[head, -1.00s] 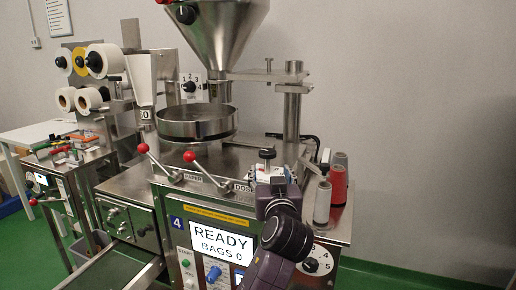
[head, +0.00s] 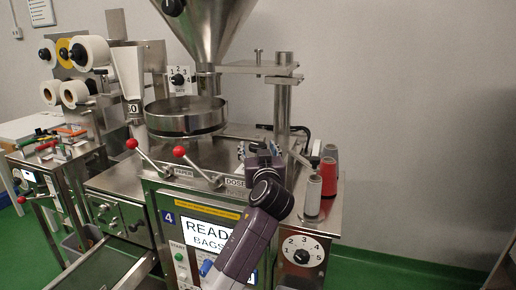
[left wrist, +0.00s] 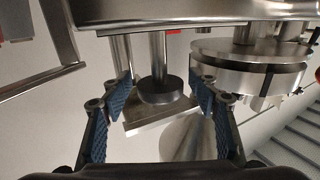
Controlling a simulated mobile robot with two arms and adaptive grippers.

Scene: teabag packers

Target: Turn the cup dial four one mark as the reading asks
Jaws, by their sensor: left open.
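One white dial (head: 302,250) with marks 1 to 5 and a black knob is on the packer's front, lower right. A smaller dial (head: 179,79), marked 1 to 4, stands behind the round pan. The packer's number plate 4 (head: 168,217) is left of the screen (head: 205,232), which my left arm partly covers. My left gripper (head: 262,148) is open above the packer top, apart from both dials. In the left wrist view its blue pads (left wrist: 160,105) are apart with nothing held.
Two red-knobbed levers (head: 179,152) stand left of my gripper. Thread spools (head: 328,176) stand at right. The steel hopper (head: 208,30) and round pan (head: 186,117) are behind. Open room lies right of the packer. My right gripper is out of view.

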